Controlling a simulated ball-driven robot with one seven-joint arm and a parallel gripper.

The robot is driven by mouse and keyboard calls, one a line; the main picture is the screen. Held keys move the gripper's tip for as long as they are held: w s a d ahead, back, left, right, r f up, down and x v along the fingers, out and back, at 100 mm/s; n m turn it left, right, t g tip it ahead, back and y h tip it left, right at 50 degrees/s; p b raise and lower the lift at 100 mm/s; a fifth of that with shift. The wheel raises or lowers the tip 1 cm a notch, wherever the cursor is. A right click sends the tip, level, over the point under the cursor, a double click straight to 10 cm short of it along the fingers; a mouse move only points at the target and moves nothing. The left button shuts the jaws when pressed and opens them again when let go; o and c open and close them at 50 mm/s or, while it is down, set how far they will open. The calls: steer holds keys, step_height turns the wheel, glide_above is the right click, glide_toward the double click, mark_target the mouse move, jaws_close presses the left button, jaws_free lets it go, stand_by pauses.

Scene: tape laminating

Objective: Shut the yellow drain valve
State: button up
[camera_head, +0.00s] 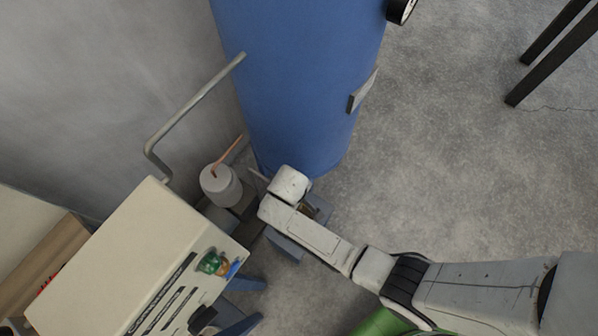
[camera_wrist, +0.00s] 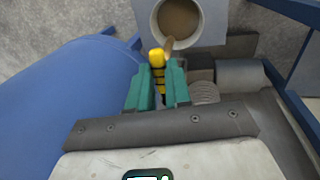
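The yellow drain valve (camera_wrist: 157,62) shows in the wrist view as a yellow handle with black bands, low beside the blue tank (camera_wrist: 75,100). My gripper (camera_wrist: 158,84) has its two green fingers on either side of the handle, and they look closed against it. A short brownish piece (camera_wrist: 168,45) runs from beside the handle toward a round pale container (camera_wrist: 157,22) with brown inside. In the head view the blue tank (camera_head: 295,80) stands upright, and my arm covers the valve and my fingers at its foot.
A cream control cabinet (camera_head: 120,260) with knobs stands at the lower left. A grey bent pipe (camera_head: 190,108) and a small grey pot (camera_head: 220,186) sit left of the tank. Dark legs (camera_head: 550,50) stand at the upper right. The floor right of the tank is clear.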

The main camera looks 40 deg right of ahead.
jaws_close()
steer(key=shift+a+m, duration=0.15)
steer(key=shift+m, duration=0.15)
steer(key=w+a+m+g+y+b, duration=0.1)
steer(key=w+a+m, duration=0.3)
steer(key=m, duration=1.3)
steer(key=shift+a+g+b, duration=0.35)
steer(key=shift+a+g, duration=0.45)
steer(key=shift+a, duration=0.1)
steer(key=shift+m, duration=0.3)
steer(key=o, duration=0.5)
jaws_free()
